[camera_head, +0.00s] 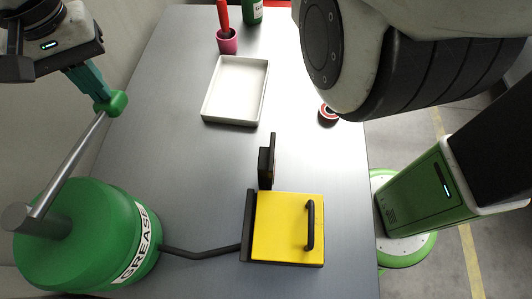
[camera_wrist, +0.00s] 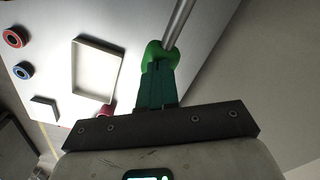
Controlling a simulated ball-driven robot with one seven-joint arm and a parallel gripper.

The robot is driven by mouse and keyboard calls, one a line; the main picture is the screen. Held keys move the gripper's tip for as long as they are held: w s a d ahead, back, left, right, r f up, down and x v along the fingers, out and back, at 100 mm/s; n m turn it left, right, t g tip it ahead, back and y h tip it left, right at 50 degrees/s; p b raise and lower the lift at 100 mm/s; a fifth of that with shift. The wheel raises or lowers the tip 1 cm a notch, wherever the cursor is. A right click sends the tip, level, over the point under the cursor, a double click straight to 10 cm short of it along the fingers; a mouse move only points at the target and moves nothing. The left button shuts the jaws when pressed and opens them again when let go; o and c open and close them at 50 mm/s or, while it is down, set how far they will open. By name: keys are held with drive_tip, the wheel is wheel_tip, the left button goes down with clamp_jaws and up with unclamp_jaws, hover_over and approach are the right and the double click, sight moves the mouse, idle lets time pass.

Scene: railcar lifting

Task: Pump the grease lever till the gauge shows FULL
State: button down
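A green drum labelled GREASE (camera_head: 75,235) stands at the lower left in the head view. From its top a grey lever (camera_head: 68,165) slants up to a green knob (camera_head: 115,103). My gripper (camera_head: 101,97) is at the knob; its teal fingers are close together with their tips against it. In the wrist view, the knob (camera_wrist: 152,50) shows on both sides of the fingertips (camera_wrist: 157,66), and the lever's rod (camera_wrist: 178,22) runs up beyond it. No gauge face or reading is visible. A dark upright plate (camera_head: 266,162) stands nearly edge-on by a yellow box.
The yellow box (camera_head: 280,228) with a black handle is joined to the drum by a dark pipe (camera_head: 205,252). An empty white tray (camera_head: 237,118) lies on the grey table (camera_head: 180,190). A pink cup (camera_head: 228,42) stands behind it; a red-rimmed ring (camera_head: 327,114) lies at right.

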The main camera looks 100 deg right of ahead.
wheel_tip(320, 180, up, 10)
drive_tip(key=p, duration=1)
drive_tip(key=shift+f, duration=0.15)
idle(1.6)
idle(0.4)
drive_tip(key=shift+r, duration=2.55)
